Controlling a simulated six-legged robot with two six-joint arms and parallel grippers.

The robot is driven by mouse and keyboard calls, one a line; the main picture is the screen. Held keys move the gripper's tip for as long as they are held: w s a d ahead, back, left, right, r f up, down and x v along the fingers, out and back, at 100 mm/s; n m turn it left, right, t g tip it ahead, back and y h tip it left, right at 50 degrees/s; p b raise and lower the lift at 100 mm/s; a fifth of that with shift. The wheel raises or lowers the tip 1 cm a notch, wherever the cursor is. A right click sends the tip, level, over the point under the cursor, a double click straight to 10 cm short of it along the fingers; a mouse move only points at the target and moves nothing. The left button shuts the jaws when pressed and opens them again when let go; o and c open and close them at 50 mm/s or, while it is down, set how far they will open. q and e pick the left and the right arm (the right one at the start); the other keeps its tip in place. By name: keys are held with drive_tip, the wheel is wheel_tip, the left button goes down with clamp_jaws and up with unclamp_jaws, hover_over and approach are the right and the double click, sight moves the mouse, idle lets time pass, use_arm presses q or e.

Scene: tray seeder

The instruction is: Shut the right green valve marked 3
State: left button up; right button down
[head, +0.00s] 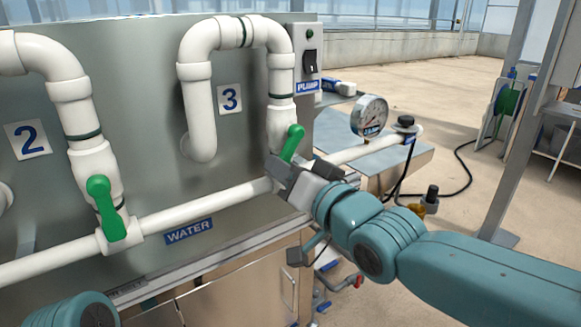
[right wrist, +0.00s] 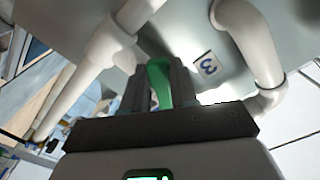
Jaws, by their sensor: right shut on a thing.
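The green valve handle marked 3 (head: 292,143) is on the white pipe right of the "3" plate (head: 230,98). It is tilted, its upper end leaning right. My right gripper (head: 282,166) is shut on its lower part. In the right wrist view the green handle (right wrist: 160,85) sits between the two dark fingers (right wrist: 158,88), with the "3" plate (right wrist: 208,64) behind. The valve body is partly hidden by the gripper. My left gripper is not in view; only a piece of teal arm shows at the bottom left.
Another green valve (head: 105,208) hangs by the "2" plate (head: 27,139). A white horizontal pipe (head: 205,215) runs along the steel panel (head: 150,130). A pressure gauge (head: 369,116) stands right of my gripper, and the pump switch box (head: 306,62) is above it.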

drive_tip(key=shift+s+a+m, duration=0.1)
drive_tip(key=shift+a+m, duration=0.05)
drive_tip(key=shift+m, duration=0.25)
drive_tip(key=c, duration=0.9)
unclamp_jaws()
drive_tip(key=shift+r, duration=0.1)
drive_tip(key=shift+p+v, duration=1.2)
drive_tip(key=shift+v, duration=7)
